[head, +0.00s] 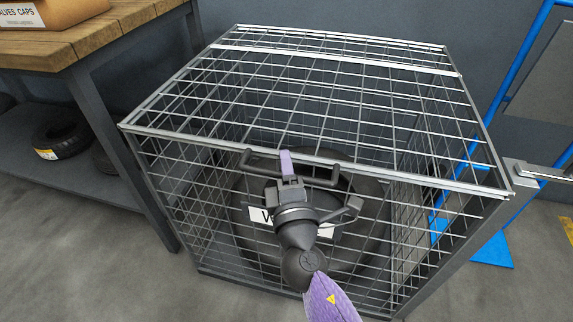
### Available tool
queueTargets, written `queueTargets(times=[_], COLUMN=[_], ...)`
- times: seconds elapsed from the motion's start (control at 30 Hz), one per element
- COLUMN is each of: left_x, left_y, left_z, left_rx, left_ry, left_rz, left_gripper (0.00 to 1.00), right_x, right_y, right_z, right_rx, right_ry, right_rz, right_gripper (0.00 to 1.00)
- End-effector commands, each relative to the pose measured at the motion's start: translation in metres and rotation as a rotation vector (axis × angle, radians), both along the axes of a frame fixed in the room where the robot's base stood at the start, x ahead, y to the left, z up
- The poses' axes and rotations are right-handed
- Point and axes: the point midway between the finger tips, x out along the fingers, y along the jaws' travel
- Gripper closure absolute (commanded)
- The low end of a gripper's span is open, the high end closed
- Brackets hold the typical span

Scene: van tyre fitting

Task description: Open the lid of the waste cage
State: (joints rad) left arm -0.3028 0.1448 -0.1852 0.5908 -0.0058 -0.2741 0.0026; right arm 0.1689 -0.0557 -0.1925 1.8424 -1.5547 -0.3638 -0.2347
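The waste cage (190,215) is a grey wire-mesh box in the middle of the head view. Its mesh lid (330,95) lies flat on top, closed along the front rim. A dark handle (260,162) sits at the middle of the lid's front edge. My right gripper (287,160) reaches up from below to this handle, its purple fingertip overlapping the bar. Whether the fingers are open or shut around it cannot be made out. A white label (259,215) on the cage front is mostly hidden by my gripper. My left gripper is not in view.
A dark tyre (365,235) shows inside the cage. A wooden-topped bench (110,35) with a cardboard box (60,12) stands left, a tyre (62,138) on its lower shelf. A blue frame (510,75) stands close on the right. Floor at front left is clear.

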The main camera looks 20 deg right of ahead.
Motion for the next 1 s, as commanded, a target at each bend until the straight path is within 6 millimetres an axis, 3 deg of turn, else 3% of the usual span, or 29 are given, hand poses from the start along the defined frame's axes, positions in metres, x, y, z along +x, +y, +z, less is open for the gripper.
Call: queueTargets(times=[0.03,0.1,0.13,0.6,1.0], left_x=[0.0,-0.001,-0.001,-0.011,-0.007], left_y=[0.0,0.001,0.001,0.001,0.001], left_z=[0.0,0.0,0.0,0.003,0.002], left_rx=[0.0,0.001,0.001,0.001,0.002], left_ry=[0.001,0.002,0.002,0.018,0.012], left_rz=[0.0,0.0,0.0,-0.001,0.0], left_gripper=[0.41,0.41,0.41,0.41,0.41], right_x=[0.0,0.0,0.0,0.0,0.0], right_y=[0.0,0.0,0.0,0.0,0.0], right_z=[0.0,0.0,0.0,0.0,-0.001], right_rx=[0.0,0.0,0.0,0.0,0.0], right_ry=[0.0,0.0,0.0,0.001,0.001], right_rz=[0.0,0.0,0.0,0.0,0.0], right_gripper=[0.83,0.98,1.0,1.0,1.0])
